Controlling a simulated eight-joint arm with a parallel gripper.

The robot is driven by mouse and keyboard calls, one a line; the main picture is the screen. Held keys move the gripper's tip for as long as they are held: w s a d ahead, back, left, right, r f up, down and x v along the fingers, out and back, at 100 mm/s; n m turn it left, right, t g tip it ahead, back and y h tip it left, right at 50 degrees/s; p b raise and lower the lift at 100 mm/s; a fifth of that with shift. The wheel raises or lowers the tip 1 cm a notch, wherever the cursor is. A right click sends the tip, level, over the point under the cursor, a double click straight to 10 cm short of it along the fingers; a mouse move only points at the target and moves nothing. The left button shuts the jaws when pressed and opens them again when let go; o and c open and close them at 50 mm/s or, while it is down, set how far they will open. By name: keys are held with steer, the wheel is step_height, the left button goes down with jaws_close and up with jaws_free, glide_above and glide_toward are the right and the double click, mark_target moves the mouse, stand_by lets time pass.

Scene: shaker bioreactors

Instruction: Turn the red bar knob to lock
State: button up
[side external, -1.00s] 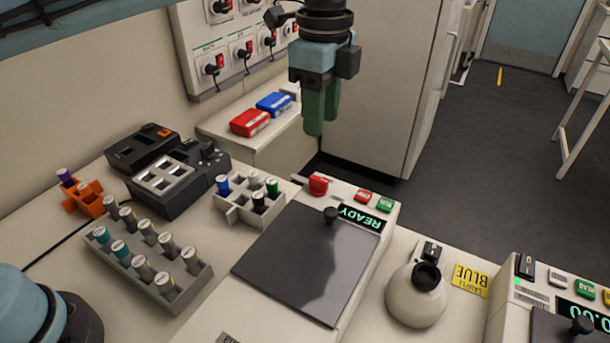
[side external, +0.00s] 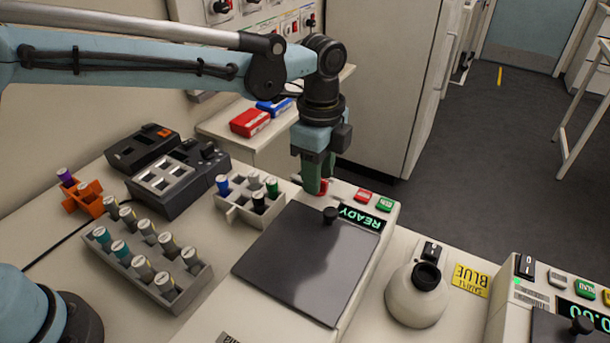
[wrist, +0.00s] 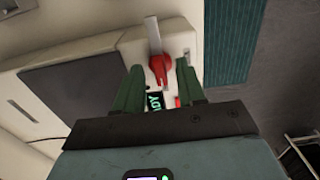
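The red bar knob (wrist: 159,66) sits on the far edge of the white shaker unit, in line with a pale grey strip. In the side external view the knob (side external: 323,187) is mostly hidden by my green fingers. My gripper (side external: 317,180) points down at the knob. In the wrist view its fingers (wrist: 159,75) stand apart on either side of the knob, with gaps visible on both sides. The gripper is open and holds nothing. The display (side external: 359,216) beside the knob reads READY.
A dark lid (side external: 305,265) with a black knob covers the shaker. A red button (side external: 363,195) and a green button (side external: 384,204) sit right of my gripper. A small tube rack (side external: 238,209) stands close at left. A white flask-like vessel (side external: 417,298) stands at right.

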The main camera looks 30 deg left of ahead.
steer(key=shift+c, duration=0.4)
jaws_close()
steer(key=shift+n, duration=0.3)
steer(key=n, duration=1.3)
steer(key=shift+d+n, duration=0.1)
steer(key=shift+n, duration=2)
